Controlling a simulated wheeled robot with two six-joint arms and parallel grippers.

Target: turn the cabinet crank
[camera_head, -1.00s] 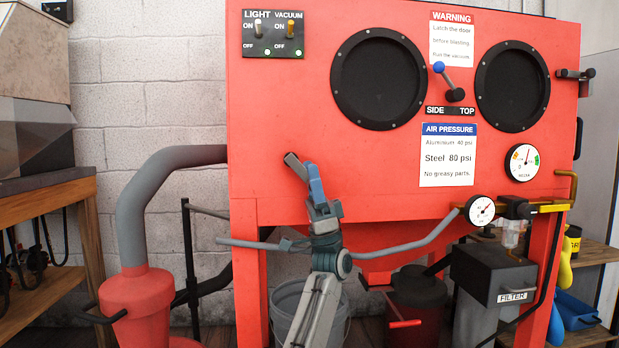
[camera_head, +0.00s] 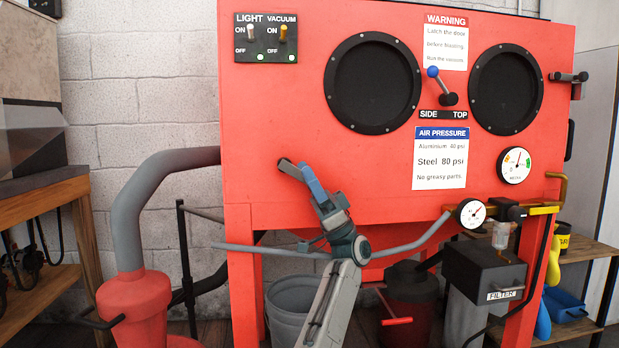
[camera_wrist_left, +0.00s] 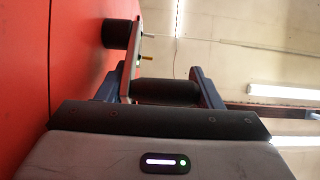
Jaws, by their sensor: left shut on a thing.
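The cabinet crank (camera_head: 286,167) sits on the red front panel, below the light and vacuum switches. In the left wrist view it shows a black hub (camera_wrist_left: 117,34) on the panel, a grey arm (camera_wrist_left: 131,66) and a dark cylindrical handle (camera_wrist_left: 168,92). My left gripper (camera_head: 316,188) is at the crank in the head view, reaching up from below. In the wrist view its two blue-grey fingers lie on either side of the handle, shut on it. The fingers hide part of the crank in the head view. My right gripper is not in view.
A blue-knobbed SIDE/TOP lever (camera_head: 441,85) and two black glove ports stand to the right. A grey tube (camera_head: 410,243) runs behind my left wrist. A grey bucket (camera_head: 286,298) stands below, with a red separator (camera_head: 135,300) at left and a filter box (camera_head: 485,270) at right.

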